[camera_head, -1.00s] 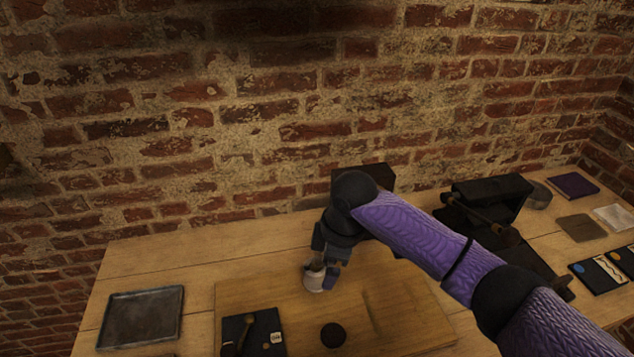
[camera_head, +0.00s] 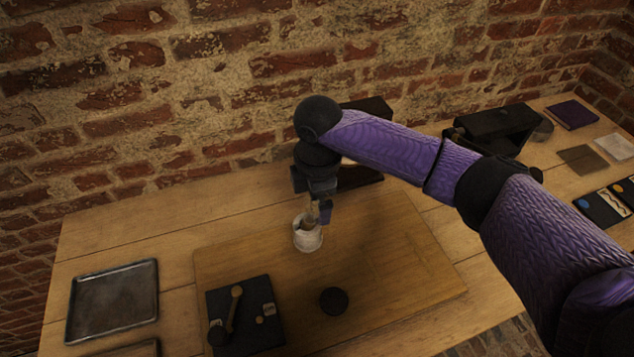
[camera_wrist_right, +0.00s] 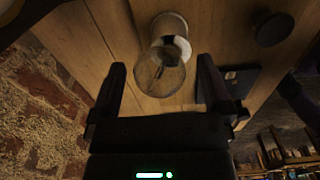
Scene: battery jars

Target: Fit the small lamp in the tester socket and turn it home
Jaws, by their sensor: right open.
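A black tester-like plate (camera_head: 272,338) with a brass-tipped lever, a pale label and a small brass-coloured fitting lies on the wooden board. I cannot make out the small lamp with certainty. A whitish cup (camera_head: 308,238) stands on the board, with a brownish part at its mouth. My right gripper (camera_head: 321,207) is just above the cup, pointing down. In the right wrist view its jaws (camera_wrist_right: 162,72) are apart, with the cup (camera_wrist_right: 170,26) and a round, brownish, glassy-looking end (camera_wrist_right: 160,76) beyond and between them. Contact cannot be told. My left gripper is out of view.
A black disc (camera_head: 333,301) lies on the board (camera_head: 400,290), right of the plate. A grey metal tray (camera_head: 112,299) is at the left. A black box (camera_head: 497,125), a purple book (camera_head: 571,114) and cards stand to the right. A dark block stands behind my right arm.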

